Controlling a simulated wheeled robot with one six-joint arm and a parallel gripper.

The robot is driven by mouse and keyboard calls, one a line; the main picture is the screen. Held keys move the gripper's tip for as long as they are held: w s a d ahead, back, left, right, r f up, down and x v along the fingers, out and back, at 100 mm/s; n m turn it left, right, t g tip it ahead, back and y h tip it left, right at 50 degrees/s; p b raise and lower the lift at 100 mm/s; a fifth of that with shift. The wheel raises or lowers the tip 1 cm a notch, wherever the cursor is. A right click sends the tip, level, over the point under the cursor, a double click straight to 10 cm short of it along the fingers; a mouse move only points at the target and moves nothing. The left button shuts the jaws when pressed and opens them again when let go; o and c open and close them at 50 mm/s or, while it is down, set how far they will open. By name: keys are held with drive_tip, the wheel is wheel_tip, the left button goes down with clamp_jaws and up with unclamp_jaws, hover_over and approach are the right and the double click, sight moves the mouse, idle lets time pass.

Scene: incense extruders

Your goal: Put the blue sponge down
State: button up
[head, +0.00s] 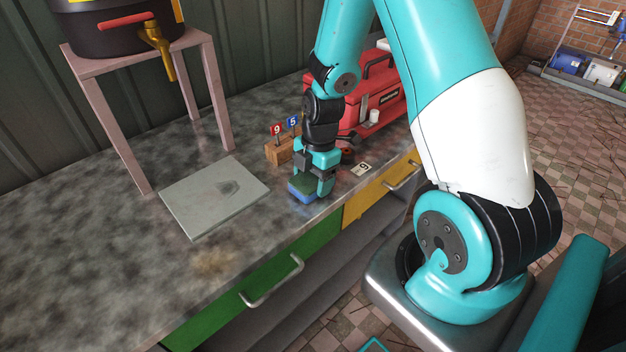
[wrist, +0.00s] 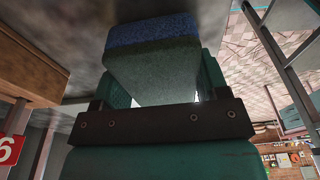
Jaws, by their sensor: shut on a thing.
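The blue sponge (head: 303,192) has a blue layer and a green layer. My gripper (head: 316,184) is shut on it, low over the grey mottled counter near its front edge. In the wrist view the sponge (wrist: 152,62) sits between the two fingers, with its blue layer toward the counter surface. I cannot tell whether the sponge touches the counter or hangs just above it.
A wooden block (head: 283,151) with number flags stands behind my gripper. A flat grey plate (head: 215,196) lies left, by a pink stand (head: 90,115). The counter's front left is clear.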

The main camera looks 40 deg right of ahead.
drive_tip(key=shift+f, duration=0.35)
drive_tip(key=shift+f, duration=0.15)
drive_tip(key=o, duration=0.9)
